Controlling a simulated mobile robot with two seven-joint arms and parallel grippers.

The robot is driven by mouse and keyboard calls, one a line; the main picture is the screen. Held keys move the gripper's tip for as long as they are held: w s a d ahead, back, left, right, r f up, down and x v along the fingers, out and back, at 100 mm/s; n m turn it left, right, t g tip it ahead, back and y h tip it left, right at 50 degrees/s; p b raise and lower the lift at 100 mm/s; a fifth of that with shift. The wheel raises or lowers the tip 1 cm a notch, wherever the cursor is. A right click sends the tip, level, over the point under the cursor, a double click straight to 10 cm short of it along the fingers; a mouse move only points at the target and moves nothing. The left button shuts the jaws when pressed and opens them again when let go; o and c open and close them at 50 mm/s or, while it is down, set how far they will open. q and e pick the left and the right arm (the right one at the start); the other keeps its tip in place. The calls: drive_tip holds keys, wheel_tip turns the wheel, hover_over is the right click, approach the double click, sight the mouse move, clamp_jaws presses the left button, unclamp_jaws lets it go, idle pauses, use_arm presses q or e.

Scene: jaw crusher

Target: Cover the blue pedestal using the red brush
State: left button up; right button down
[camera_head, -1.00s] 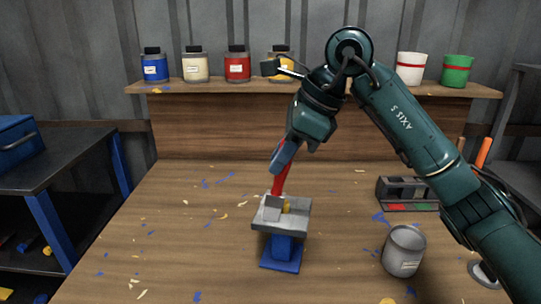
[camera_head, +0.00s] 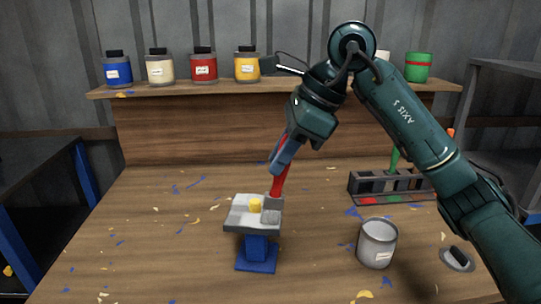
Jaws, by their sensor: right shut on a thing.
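The blue pedestal (camera_head: 256,254) stands on the wooden table and carries a grey plate (camera_head: 241,217) with a small yellow piece (camera_head: 255,205) on it. My right gripper (camera_head: 281,160) is shut on the red brush (camera_head: 279,183) and holds it tilted, handle up. The brush's lower end is at the right part of the plate, where a small grey block-like patch (camera_head: 271,215) shows; I cannot tell whether they touch. The upper handle is partly hidden by the gripper. My left gripper is not in view.
A grey can (camera_head: 377,243) stands right of the pedestal. A brush rack (camera_head: 362,187) with a green handle is behind it, partly hidden by my right arm. A round lid-like disc (camera_head: 457,258) lies at right. Paint jars (camera_head: 204,66) line the back shelf. Table left of the pedestal is clear except for chips.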

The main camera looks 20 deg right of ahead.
drive_tip(key=shift+s+d, duration=0.3)
drive_tip(key=shift+d, duration=0.35)
drive_tip(key=w+a+p, duration=0.3)
drive_tip(key=w+a, duration=0.1)
drive_tip(key=a, duration=0.4)
drive_tip(key=shift+w+a, duration=0.3)
idle(0.3)
drive_tip(key=shift+r, duration=0.1)
wheel_tip(320, 180, up, 5)
drive_tip(key=p, duration=0.4)
idle(0.4)
